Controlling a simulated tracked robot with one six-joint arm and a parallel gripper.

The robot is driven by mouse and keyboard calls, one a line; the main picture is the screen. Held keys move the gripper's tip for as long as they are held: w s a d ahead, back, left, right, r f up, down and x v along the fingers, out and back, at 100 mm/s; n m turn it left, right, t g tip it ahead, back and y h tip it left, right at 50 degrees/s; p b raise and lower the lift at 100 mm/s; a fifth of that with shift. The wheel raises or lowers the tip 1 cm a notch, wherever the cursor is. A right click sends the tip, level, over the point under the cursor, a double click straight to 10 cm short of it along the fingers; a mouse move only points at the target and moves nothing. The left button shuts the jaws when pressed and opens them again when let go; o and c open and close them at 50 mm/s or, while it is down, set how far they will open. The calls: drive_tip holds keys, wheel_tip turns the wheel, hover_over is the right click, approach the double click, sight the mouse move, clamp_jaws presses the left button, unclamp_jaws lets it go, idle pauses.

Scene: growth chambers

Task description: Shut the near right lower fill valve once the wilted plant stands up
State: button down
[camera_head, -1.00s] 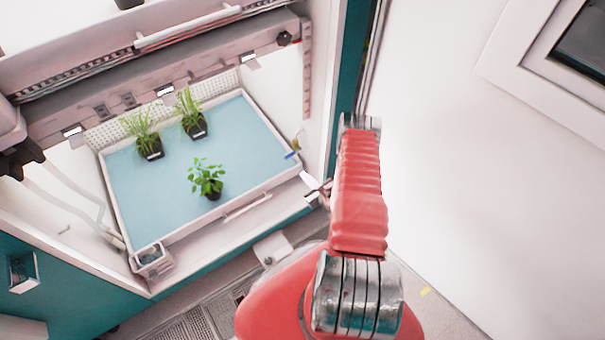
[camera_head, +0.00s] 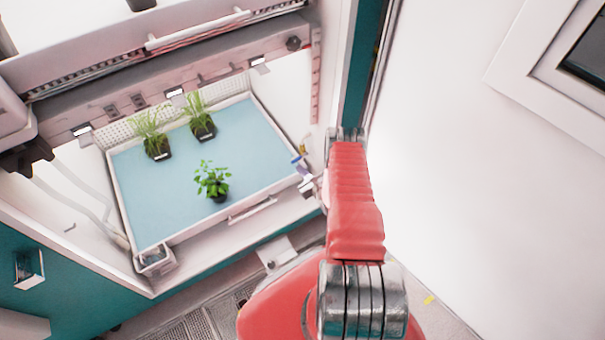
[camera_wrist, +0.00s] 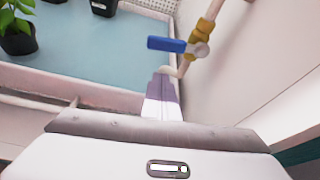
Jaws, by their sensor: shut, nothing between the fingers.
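A leafy plant in a black pot (camera_head: 212,181) stands on the blue tray floor, stems up and leaves spread above the pot. Its edge also shows in the wrist view (camera_wrist: 17,32). The fill valve on the right wall has a blue lever (camera_wrist: 166,44) and a brass body (camera_wrist: 199,40) on a pale pipe. In the wrist view the lever points left, across the pipe. The valve shows small in the head view (camera_head: 297,159). My gripper (camera_wrist: 163,88) is shut and empty, just below the lever and apart from it. It also shows in the head view (camera_head: 306,186).
The white-rimmed tray (camera_head: 189,233) holds two grassy potted plants (camera_head: 155,136) (camera_head: 199,119) at the back. A small clear box (camera_head: 154,258) sits at its front left corner. A rail with clips (camera_head: 150,100) crosses above. The chamber's side wall is close right of the valve.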

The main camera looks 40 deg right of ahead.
sight(300, 158)
drive_tip(key=shift+a+r, duration=0.15)
drive_tip(key=shift+r, duration=0.65)
drive_tip(key=shift+a+r, duration=0.1)
drive_tip(key=shift+r, duration=0.7)
drive_tip(key=shift+d, duration=0.15)
drive_tip(key=shift+r, duration=0.15)
